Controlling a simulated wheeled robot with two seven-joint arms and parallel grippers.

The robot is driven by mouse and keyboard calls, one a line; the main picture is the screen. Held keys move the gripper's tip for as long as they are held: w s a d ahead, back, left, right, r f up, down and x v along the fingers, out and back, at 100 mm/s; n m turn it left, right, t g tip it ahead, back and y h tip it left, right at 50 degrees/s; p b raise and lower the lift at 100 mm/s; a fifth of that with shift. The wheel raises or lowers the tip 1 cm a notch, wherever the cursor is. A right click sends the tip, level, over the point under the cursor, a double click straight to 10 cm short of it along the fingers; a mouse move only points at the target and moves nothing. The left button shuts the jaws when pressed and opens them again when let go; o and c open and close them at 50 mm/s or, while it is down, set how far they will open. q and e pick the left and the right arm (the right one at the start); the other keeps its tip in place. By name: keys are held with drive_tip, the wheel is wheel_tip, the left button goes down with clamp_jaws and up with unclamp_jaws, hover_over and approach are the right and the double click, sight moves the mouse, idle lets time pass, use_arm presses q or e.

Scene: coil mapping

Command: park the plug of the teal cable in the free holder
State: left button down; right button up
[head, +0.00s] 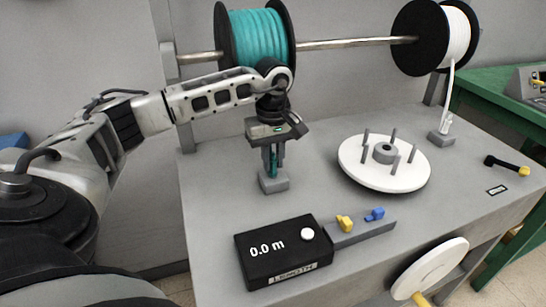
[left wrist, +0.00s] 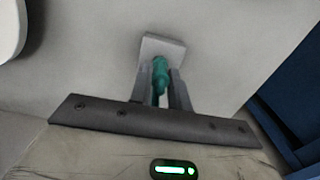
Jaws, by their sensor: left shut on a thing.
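My left gripper (head: 273,163) points down at the left of the bench, shut on the teal plug (head: 273,160). The plug stands upright between the fingers, directly over or in a small grey holder block (head: 274,184). In the left wrist view the fingers (left wrist: 164,82) close around the teal plug (left wrist: 161,72), with the grey block (left wrist: 162,44) at its tip. I cannot tell how deep the plug sits. The teal cable spool (head: 259,38) hangs on the rod behind my arm. My right gripper is not in view.
A white cable spool (head: 457,38) has its end at another grey holder (head: 441,138). A white disc with pegs (head: 385,179) lies mid-bench. A black length meter (head: 283,252) sits in front, beside yellow (head: 344,223) and blue (head: 376,214) parts. A black and yellow tool (head: 507,166) lies right.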

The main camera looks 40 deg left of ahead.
use_arm(q)
drive_tip(key=shift+f, duration=0.1)
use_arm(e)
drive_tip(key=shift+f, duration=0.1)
use_arm(q)
drive_tip(key=c, duration=1.2)
unclamp_jaws()
drive_tip(key=shift+c, duration=0.2)
drive_tip(key=shift+r, duration=0.65)
wheel_tip(320, 180, up, 6)
drive_tip(key=shift+r, duration=0.1)
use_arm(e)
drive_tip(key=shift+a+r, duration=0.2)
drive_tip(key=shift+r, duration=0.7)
